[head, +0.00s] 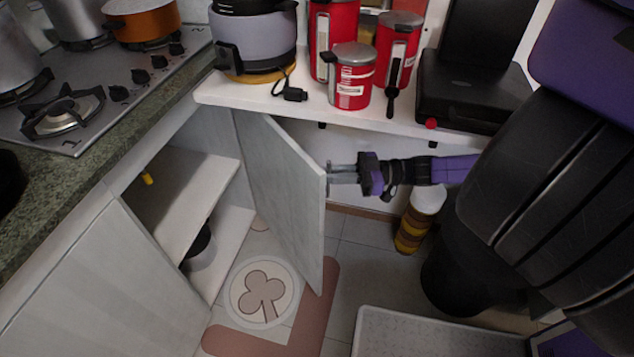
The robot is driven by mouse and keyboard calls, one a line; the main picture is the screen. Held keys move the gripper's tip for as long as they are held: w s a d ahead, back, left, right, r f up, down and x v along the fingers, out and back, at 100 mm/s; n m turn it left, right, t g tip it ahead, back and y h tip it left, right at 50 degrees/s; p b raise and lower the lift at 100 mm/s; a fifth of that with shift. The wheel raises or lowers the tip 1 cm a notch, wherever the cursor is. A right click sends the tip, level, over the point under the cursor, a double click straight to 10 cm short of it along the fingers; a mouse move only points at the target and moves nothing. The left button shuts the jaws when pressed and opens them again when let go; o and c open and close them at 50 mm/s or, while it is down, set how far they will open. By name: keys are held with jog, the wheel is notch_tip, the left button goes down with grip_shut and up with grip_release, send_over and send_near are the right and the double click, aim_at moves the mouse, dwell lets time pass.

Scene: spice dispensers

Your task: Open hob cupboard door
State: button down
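The hob cupboard door (277,190) is a pale grey panel below the hob (95,90). It stands swung well out from the cupboard, and the inner shelf (190,200) is exposed. A dark pot (202,248) sits in the lower part of the cupboard. My gripper (335,174) reaches in from the right, with its fingertips at the outer edge of the door. I cannot tell whether the fingers touch or grasp the door edge or a handle, since that side of the door is hidden.
A white shelf (225,95) with red canisters (352,78) and a grey appliance (258,45) stands above my arm. A striped container (415,225) stands on the floor behind my arm. A round mat (262,292) lies beside the door's bottom. A grey step-like platform (430,335) is at the bottom.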

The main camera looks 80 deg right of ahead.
dwell(0.3)
jog(key=c, duration=1.5)
grip_release()
jog(key=shift+s, duration=0.15)
